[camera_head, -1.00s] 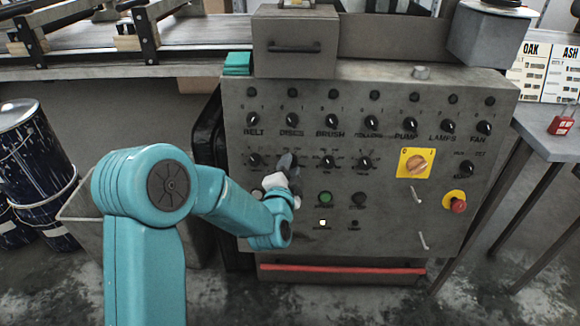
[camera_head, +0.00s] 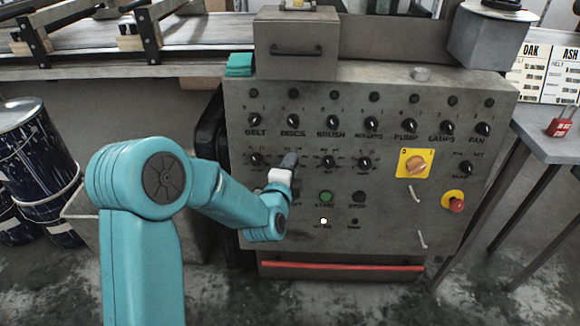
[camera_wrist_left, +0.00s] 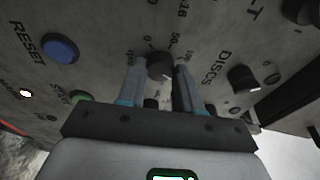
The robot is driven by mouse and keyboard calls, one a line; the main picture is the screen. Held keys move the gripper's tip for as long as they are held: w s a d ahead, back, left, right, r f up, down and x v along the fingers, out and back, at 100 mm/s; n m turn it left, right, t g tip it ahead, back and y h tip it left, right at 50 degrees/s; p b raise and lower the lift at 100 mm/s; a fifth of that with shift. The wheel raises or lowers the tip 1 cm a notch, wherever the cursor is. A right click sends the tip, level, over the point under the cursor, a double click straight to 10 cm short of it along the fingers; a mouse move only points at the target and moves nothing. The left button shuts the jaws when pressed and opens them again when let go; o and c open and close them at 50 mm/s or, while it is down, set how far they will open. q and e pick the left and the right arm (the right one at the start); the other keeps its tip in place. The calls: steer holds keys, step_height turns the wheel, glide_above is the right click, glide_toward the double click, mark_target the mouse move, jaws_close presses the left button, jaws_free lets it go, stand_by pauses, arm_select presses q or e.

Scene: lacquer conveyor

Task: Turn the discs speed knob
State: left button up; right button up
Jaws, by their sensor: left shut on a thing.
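The discs speed knob (camera_wrist_left: 160,66) is a small black dial in the lower knob row of the grey control panel, under the DISCS switch (camera_head: 292,121). In the wrist view it sits between the two fingers of my left gripper (camera_head: 289,161), which is shut on it. In the head view the fingers hide this knob. Some scale numbers show around it in the wrist view, but its exact setting is hard to read. My right gripper is out of view.
Similar knobs stand close by to the right, such as the one under BRUSH (camera_head: 328,162). Below are a green start button (camera_head: 325,197) and a blue reset button (camera_wrist_left: 60,48).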

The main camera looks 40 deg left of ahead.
arm_select(q)
steer(key=o, duration=1)
